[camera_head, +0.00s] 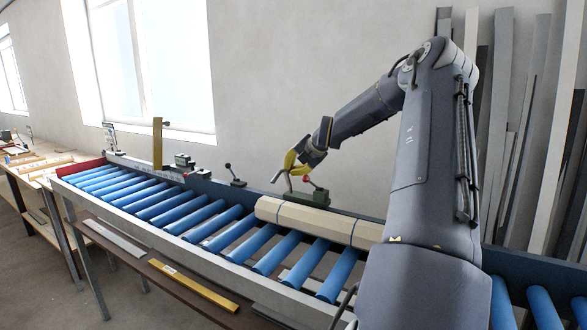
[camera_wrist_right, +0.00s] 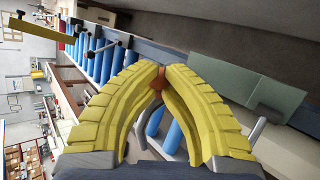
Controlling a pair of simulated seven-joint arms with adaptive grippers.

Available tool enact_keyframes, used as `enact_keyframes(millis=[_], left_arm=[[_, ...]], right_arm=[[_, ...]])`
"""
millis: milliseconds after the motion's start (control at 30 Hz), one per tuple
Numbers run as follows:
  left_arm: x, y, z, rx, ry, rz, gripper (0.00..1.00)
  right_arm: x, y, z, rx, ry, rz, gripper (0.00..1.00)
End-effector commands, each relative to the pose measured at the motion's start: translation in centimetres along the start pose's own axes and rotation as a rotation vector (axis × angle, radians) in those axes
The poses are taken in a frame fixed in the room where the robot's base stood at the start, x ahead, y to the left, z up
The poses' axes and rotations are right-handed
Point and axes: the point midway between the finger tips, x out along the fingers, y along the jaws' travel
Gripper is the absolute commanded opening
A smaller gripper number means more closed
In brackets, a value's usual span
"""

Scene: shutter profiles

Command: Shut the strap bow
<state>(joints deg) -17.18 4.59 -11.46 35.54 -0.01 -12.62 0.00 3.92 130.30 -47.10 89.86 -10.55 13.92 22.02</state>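The strap device is a small green base (camera_head: 307,195) on the conveyor's far rail, behind the pale profiles. A grey bent bar (camera_head: 275,178), which looks like the bow, stands raised and tilted at its left. A lever with a red knob (camera_head: 306,179) is at its right. My right gripper (camera_head: 291,167) has yellow fingers pointing down at the bar's upper part. In the right wrist view its fingertips (camera_wrist_right: 160,72) nearly meet by a reddish-brown piece (camera_wrist_right: 157,86); a grey curved bar (camera_wrist_right: 142,128) passes between the fingers. Whether they grip anything is unclear. My left gripper is out of view.
Pale profiles (camera_head: 330,224) bound with dark straps lie on the blue rollers (camera_head: 215,220). A black-knobbed lever (camera_head: 233,174) and an upright yellowish stop (camera_head: 157,144) stand left along the far rail. Rollers between them are clear. Tall profiles (camera_head: 495,110) lean on the wall at right.

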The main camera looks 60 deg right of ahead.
Motion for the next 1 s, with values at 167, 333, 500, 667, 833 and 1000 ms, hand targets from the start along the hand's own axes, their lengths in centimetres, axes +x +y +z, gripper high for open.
enact_keyframes(millis=[167,333,500,667,833,1000], left_arm=[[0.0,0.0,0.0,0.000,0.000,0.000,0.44],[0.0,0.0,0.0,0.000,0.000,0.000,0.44],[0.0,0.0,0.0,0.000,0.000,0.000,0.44],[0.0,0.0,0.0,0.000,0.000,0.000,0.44],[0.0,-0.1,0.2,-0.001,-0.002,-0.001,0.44],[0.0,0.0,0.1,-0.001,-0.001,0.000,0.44]], right_arm=[[0.0,0.3,0.0,0.001,0.001,0.005,0.09],[0.0,0.2,0.0,0.001,0.001,0.003,0.28],[0.0,0.1,0.0,0.001,0.001,0.002,0.46],[0.0,0.1,0.0,0.000,0.001,0.001,0.46],[-0.5,0.1,0.0,0.000,0.000,0.001,0.46],[-2.7,0.2,0.0,0.000,0.000,0.002,0.46]])
